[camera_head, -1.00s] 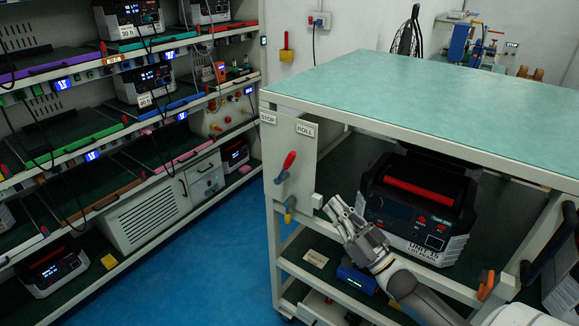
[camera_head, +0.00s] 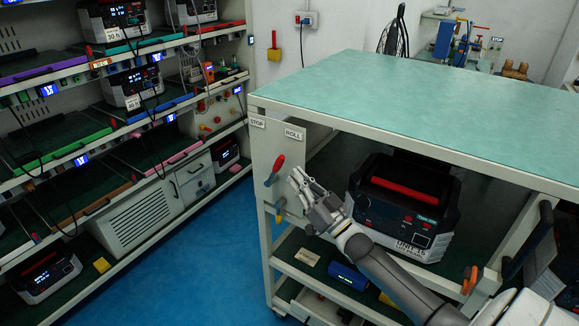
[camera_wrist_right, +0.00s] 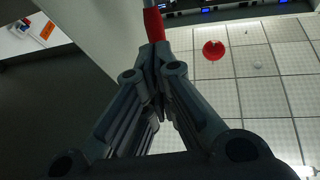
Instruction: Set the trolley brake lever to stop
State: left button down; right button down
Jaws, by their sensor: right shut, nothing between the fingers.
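The trolley brake lever (camera_head: 276,169) has a red grip on a metal shaft, mounted on the trolley's pale end panel. Its grip tilts up and right, toward the ROLL label (camera_head: 293,134); the STOP label (camera_head: 257,123) is up and left of it. My right gripper (camera_head: 294,178) is shut and empty, just right of the lever in the head view. In the right wrist view the red grip (camera_wrist_right: 154,24) shows just beyond my shut fingertips (camera_wrist_right: 153,52); whether they touch it I cannot tell. My left gripper is not in view.
The trolley (camera_head: 430,105) has a green top. A black unit with a red handle (camera_head: 405,200) sits on its shelf beside my right arm. A blue box (camera_head: 348,276) is on the lower shelf. Racks with several units stand left, across blue floor (camera_head: 205,265).

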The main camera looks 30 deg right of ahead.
aim_at(281, 159)
jog(key=shift+p+x, duration=0.4)
jog(key=shift+x, duration=1.4)
jog(key=shift+w+r+p, duration=0.15)
jog(key=shift+r+p, duration=0.15)
jog(key=shift+p, duration=0.3)
jog(key=w+r+g+p, duration=0.1)
jog(key=p, duration=0.1)
jog(key=r+g+p, duration=0.1)
jog(key=p, duration=0.2)
jog(key=shift+w+a+n+g, duration=0.4)
jog(key=shift+w+a+p, duration=0.15)
jog(key=shift+w+p, duration=0.15)
jog(key=shift+w, duration=0.05)
jog(key=b+x, duration=0.1)
jog(key=x, duration=0.1)
jog(key=a+x, duration=0.1)
jog(key=x, duration=0.2)
jog(key=shift+w+a+f+b, duration=0.15)
jog(key=shift+w+b, duration=0.05)
jog(key=shift+b, duration=0.15)
